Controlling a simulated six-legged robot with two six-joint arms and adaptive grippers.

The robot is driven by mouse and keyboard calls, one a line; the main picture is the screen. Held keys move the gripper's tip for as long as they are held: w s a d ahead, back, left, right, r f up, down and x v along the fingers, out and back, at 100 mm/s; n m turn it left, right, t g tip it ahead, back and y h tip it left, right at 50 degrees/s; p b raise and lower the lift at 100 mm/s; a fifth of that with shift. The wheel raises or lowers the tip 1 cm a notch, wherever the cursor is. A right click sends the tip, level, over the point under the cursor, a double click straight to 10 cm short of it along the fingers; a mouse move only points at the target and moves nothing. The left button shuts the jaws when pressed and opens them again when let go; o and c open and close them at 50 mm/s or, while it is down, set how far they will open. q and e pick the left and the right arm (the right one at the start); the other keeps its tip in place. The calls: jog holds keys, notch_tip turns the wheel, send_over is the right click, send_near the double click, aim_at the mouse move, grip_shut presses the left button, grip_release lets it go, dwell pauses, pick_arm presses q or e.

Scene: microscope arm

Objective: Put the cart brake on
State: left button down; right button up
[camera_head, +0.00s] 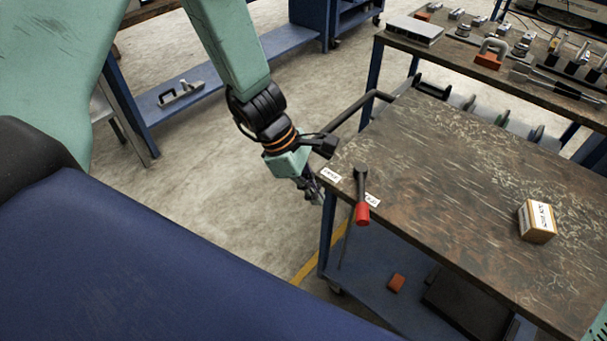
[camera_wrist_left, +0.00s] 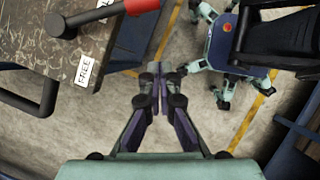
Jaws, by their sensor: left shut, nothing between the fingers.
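The cart (camera_head: 450,170) has a worn brown top and a blue frame. Its brake lever is a dark bar (camera_head: 361,185) with a red grip (camera_head: 362,214) that sticks out past the near edge. The lever and red grip (camera_wrist_left: 142,6) also show at the top of the left wrist view. A white label reading FREE (camera_wrist_left: 88,72) sits at the cart's corner. A second label (camera_head: 372,200) lies right beside the lever, its text unreadable. My left gripper (camera_head: 313,193) is shut and empty, beside the corner, apart from the lever.
A small labelled box (camera_head: 537,221) stands on the cart top. A dark push handle (camera_head: 350,108) juts from the cart's far-left end, close to my left wrist. The lower shelf (camera_head: 370,290) holds an orange block (camera_head: 396,283). Open floor lies left of the cart.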

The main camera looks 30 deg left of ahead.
pick_arm(q)
jog(key=s+a+f+m+t+y+b, duration=0.1)
jog(key=s+a+f+m+y, duration=0.45)
jog(key=a+m, duration=0.4)
jog(key=s+d+f+m+g+b, duration=0.1)
jog(key=s+d+f+m+b, duration=0.1)
jog(key=s+f+m, duration=0.3)
jog(key=s+d+f+m+b, duration=0.3)
jog(key=s+f+m+b, duration=0.2)
jog(key=s+f, duration=0.4)
jog(key=s, duration=0.5)
jog(key=shift+g, duration=0.4)
jog(key=shift+w+f, duration=0.1)
